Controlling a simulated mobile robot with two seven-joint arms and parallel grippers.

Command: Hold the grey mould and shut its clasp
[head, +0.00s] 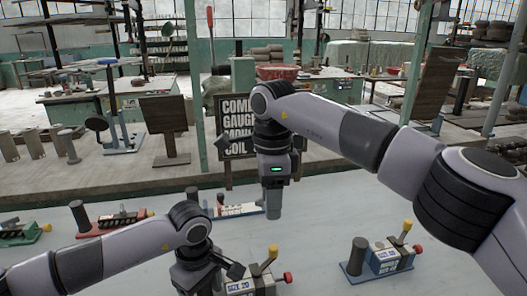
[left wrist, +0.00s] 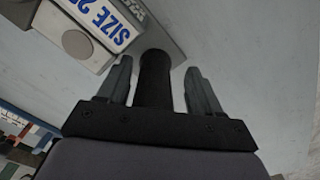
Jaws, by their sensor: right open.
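The grey mould (head: 262,284), labelled SIZE 20, stands at the front of the table, cut off by the bottom edge in the head view. A raised, tilted yellow-tipped lever (head: 270,256) and a red knob (head: 288,277) show on it. In the left wrist view its label plate (left wrist: 100,20) and dark upright post (left wrist: 154,78) show. My left gripper (left wrist: 158,68) is open, its fingers on either side of the post with gaps visible. My right gripper (head: 273,222) is open, pointing down above the table behind the mould, and empty.
A blue-based mould (head: 384,257) stands to the right. A red-based mould (head: 110,220), a green one (head: 22,232) and a blue-and-white one (head: 238,210) stand farther back. A dark sign (head: 232,115) rises behind the table. The table between the grey and blue-based moulds is clear.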

